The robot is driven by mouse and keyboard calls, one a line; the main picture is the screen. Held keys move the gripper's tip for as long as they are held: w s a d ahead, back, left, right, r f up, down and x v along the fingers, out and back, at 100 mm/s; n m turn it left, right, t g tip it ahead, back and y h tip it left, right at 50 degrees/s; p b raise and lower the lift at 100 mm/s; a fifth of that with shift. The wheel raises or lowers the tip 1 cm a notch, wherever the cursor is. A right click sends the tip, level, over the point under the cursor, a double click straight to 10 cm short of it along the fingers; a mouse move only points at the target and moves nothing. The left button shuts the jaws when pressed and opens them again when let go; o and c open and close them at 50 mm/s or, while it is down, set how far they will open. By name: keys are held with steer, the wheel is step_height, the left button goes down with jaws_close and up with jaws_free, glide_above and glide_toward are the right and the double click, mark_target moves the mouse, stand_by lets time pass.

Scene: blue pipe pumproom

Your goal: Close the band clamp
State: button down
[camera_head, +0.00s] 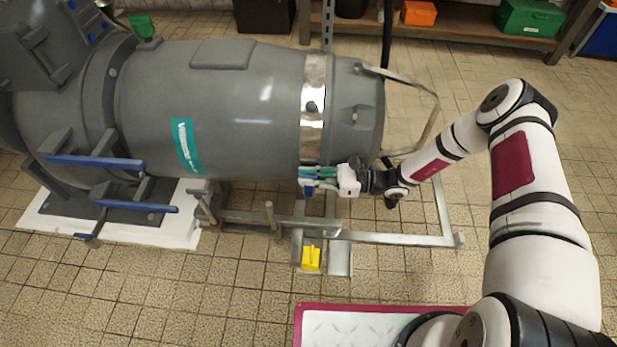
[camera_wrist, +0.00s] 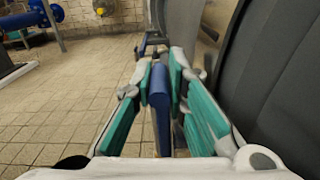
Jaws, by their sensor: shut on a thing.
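The band clamp (camera_head: 314,90) is a shiny metal strap around the right part of the large grey pump housing (camera_head: 225,110). My gripper (camera_head: 305,178) is at the near lower side of the housing, just below the strap. In the wrist view my gripper (camera_wrist: 161,68) has its teal fingers on both sides of a blue handle (camera_wrist: 159,88) and is shut on it. A small part of the blue handle also shows below the fingers in the head view (camera_head: 308,189). The joint between handle and strap is hidden, so I cannot tell how far the clamp is closed.
A metal floor frame (camera_head: 390,238) lies below the housing, with a yellow block (camera_head: 311,258) on it. A bent metal bar (camera_head: 432,105) sticks out at the housing's right end. A shelf (camera_head: 460,25) with boxes stands behind. The tiled floor in front is mostly clear.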

steer(key=shift+f, duration=0.1)
steer(key=c, duration=1.6)
jaws_free()
steer(key=shift+w, duration=0.15)
